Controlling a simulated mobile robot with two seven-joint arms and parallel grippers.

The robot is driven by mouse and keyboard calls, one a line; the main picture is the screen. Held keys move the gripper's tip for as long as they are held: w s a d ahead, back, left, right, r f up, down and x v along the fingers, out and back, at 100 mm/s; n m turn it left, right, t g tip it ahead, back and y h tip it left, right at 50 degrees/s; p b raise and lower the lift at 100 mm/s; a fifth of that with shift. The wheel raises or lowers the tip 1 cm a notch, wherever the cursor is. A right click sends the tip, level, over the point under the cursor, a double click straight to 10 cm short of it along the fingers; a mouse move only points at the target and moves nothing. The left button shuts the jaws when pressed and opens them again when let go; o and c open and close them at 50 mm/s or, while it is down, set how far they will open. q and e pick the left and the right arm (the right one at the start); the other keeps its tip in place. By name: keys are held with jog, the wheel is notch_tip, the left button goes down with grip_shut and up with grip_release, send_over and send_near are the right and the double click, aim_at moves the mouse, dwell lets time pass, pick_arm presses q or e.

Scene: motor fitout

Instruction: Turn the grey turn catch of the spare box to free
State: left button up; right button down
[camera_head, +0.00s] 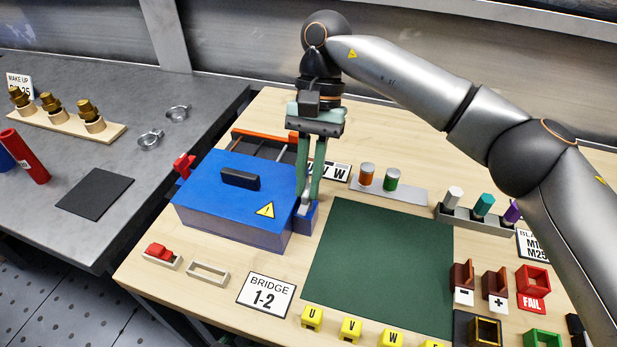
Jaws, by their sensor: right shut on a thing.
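The spare box looks to be the blue box (222,200) with a black handle (240,179) and a yellow warning label on its lid, which is closed. The grey turn catch (305,204) is at the box's right side, above a small blue block (306,222). My right gripper (309,192) reaches down from above with its green fingers and is shut on the catch. The fingers hide part of the catch, so its exact angle is hard to tell. My left gripper is not in view.
A green mat (380,260) lies to the right of the box. Behind the box is a divided tray with an orange-red bar (264,136). A red part (184,165) stands at the box's left. Yellow lettered blocks (350,329) line the front edge.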

jog(key=c, duration=0.9)
grip_release()
pick_arm(q)
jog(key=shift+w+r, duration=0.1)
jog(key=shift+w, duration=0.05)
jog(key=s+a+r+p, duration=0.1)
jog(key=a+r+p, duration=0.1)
jog(key=p, duration=0.2)
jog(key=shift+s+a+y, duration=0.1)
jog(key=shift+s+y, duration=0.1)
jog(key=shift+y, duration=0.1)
pick_arm(e)
jog(key=v, duration=1.2)
jog(key=shift+r, duration=0.3)
jog(key=shift+f, duration=0.1)
